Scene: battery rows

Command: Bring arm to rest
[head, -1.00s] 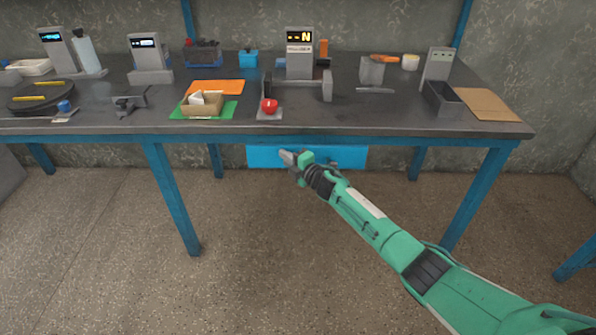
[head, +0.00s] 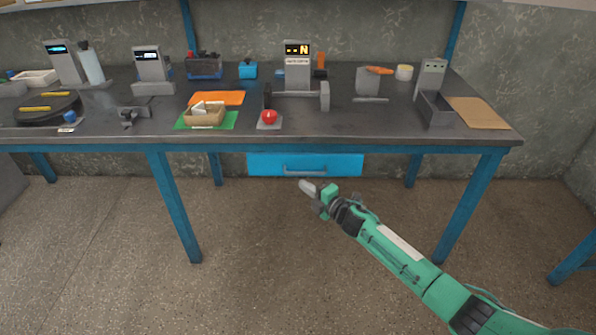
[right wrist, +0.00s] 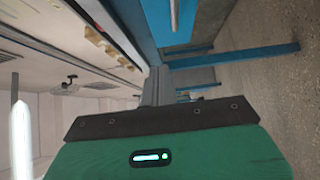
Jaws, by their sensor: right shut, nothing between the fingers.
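My right arm (head: 400,255) is green and comes in from the lower right of the head view. Its gripper (head: 304,186) is shut and empty, held in the air in front of the table and below the tabletop's front edge. It appears just below the blue drawer (head: 270,165) in the picture, apart from it. My left gripper is not in view.
The dark workbench (head: 350,125) has blue legs and carries a red button (head: 269,118), a cardboard box (head: 205,115) on a green mat, a grey force tester (head: 297,75) and a black bin (head: 436,108). The floor (head: 260,260) before it is clear.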

